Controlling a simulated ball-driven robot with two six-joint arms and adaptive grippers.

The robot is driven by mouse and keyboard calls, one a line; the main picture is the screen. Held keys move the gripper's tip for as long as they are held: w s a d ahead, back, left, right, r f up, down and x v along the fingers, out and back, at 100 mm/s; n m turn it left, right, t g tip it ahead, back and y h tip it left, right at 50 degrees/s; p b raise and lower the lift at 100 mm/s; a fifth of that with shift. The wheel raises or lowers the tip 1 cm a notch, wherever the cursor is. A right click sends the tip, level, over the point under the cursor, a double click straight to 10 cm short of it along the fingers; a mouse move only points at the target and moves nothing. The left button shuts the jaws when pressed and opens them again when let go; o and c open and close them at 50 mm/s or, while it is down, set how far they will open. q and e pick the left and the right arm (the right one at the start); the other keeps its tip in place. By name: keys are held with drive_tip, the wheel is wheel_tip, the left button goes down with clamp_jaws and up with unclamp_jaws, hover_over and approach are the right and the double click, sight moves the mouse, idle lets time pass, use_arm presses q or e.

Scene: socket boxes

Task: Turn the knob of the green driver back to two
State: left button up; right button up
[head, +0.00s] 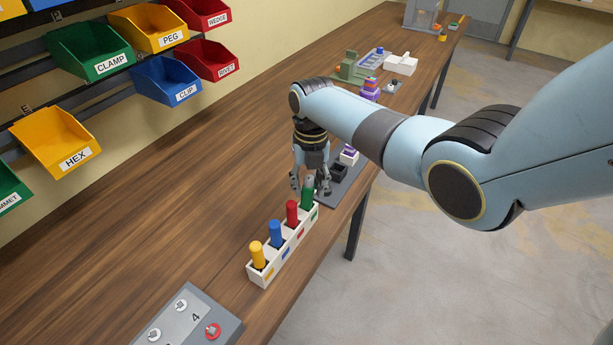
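The green driver (307,198) stands upright in the end slot of a white rack (262,279). Its number marks are too small to read. My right gripper (309,187) points down at the green driver's top end, with its fingers spread apart. One finger is to the left of the driver and one is to the right and slightly behind. I cannot tell whether either finger touches it. My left gripper is out of view.
Red (292,212), blue (275,232) and yellow (257,254) drivers stand in the same rack. A dark tray (345,190) with small blocks lies just behind my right gripper. A grey panel (190,318) is at the front. The table's left side is clear.

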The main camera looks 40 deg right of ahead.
drive_tip(key=o, duration=0.7)
drive_tip(key=shift+d+r+p, duration=0.15)
drive_tip(key=shift+r+p, duration=0.2)
drive_tip(key=shift+r, duration=3.15)
